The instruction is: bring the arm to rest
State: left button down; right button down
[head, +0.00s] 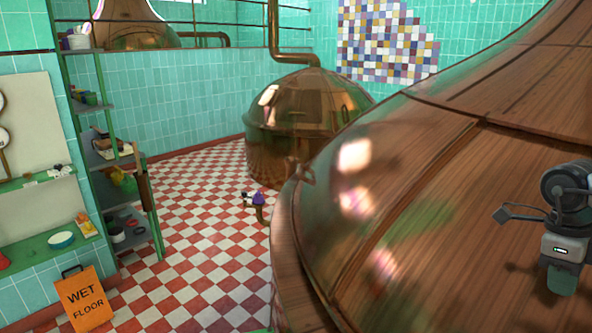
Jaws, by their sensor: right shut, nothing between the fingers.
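My right gripper (562,280) shows at the right edge, in front of the large copper kettle (440,170). Its fingers are shut with nothing between them. I cannot tell from this view how near it is to the kettle's surface. My left gripper is out of view.
A smaller copper kettle (300,115) stands further back. At the left are a green shelf rack (143,190) with several items and an orange wet floor sign (85,298). A small purple-topped object (259,199) is near the large kettle. The red and white checked floor (195,215) is mostly clear.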

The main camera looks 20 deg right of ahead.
jog(key=w+a+f+t+y, duration=0.2)
jog(key=w+a+f+y, duration=0.3)
jog(key=a, duration=0.3)
jog(key=w+a+f+t+y, duration=0.2)
jog(key=w+a+f+t, duration=0.1)
jog(key=w+a+f, duration=0.5)
jog(key=w+a+m+t+y, duration=0.2)
jog(key=w+a+m+t, duration=0.2)
jog(key=a+m+t, duration=1.1)
jog(key=s+a+f+m+g+h, duration=0.2)
jog(key=s+f+m+g+h, duration=0.2)
jog(key=s+f+m+g, duration=0.5)
jog(key=s+a+f+m+g+h, duration=0.2)
jog(key=s+f+m+g+h, duration=0.4)
jog(key=s+m, duration=0.55)
notch_tip(320, 180, down, 26)
jog(key=r+y, duration=0.1)
jog(key=y, duration=0.1)
jog(key=s+d+f+g, duration=0.1)
jog(key=s+d+f, duration=0.2)
jog(key=s+f, duration=1.2)
notch_tip(320, 180, down, 2)
jog(key=shift+s+f+m, duration=0.2)
jog(key=shift+s+m, duration=0.15)
